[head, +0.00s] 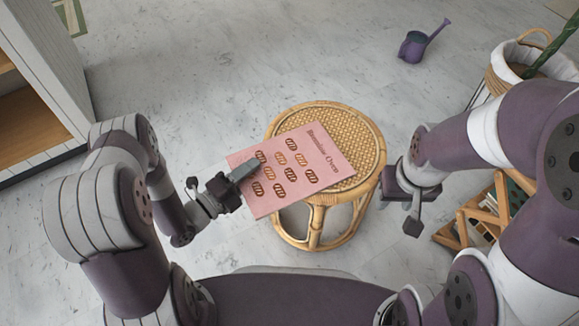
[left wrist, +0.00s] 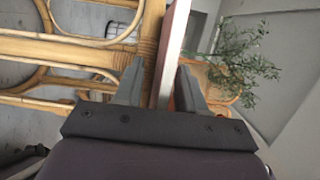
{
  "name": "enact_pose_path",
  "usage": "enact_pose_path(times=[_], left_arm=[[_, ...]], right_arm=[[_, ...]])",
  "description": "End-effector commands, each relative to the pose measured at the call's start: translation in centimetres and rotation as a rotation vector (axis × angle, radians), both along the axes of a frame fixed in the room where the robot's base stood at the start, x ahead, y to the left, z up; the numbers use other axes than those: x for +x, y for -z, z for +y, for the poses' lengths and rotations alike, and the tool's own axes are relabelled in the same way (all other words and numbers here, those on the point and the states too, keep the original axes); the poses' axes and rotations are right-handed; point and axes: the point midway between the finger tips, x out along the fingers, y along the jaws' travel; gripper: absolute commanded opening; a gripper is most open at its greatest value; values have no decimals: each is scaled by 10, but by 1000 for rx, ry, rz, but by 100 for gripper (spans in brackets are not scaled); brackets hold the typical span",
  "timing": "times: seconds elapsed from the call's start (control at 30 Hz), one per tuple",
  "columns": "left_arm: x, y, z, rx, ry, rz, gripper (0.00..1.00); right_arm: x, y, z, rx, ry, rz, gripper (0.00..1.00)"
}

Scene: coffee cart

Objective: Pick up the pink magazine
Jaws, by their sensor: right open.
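The pink magazine (head: 290,170) lies flat on a round rattan stool (head: 368,135). It has brown pictures and a title, and its left part overhangs the stool's edge. My left gripper (head: 243,171) is at this overhanging left edge, with one finger visible above the cover. In the left wrist view the magazine shows edge-on as a pale strip (left wrist: 172,50) between the fingers of my left gripper (left wrist: 160,70). A gap shows between the strip and the left finger. My right gripper (head: 400,208) is open and empty, beside the stool's right side, apart from the magazine.
A wooden rack (head: 470,225) and a basket with a plant (head: 500,80) stand at the right. A purple watering can (head: 413,47) is on the floor at the back. A shelf unit (head: 45,80) stands at the left. The floor behind the stool is clear.

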Motion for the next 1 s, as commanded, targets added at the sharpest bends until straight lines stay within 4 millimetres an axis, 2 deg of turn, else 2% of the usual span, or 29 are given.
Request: enact_pose_path(times=[0.07,0.1,0.17,0.2,0.23,0.53,0.63,0.77,0.87,1.0], left_arm=[[0,-1,0,0,0,0,39],[0,-1,0,0,0,0,36],[0,-1,0,0,0,0,17],[0,0,0,1,0,1,4],[0,0,0,1,0,1,0],[0,-1,0,0,1,0,0],[0,-8,1,0,1,0,0],[0,-26,0,-1,1,-1,0],[0,-47,0,0,1,-1,0],[1,-65,-29,0,11,0,0]], right_arm=[[0,-1,0,0,0,0,43],[0,-1,0,0,0,0,43],[0,-1,0,0,0,0,43],[0,-1,0,0,0,0,43],[0,-1,0,0,0,0,43],[0,-2,0,0,0,0,43],[0,-7,0,0,0,0,43],[0,-22,0,0,0,0,43],[0,-39,0,0,0,0,43],[0,-55,0,0,0,0,43]])
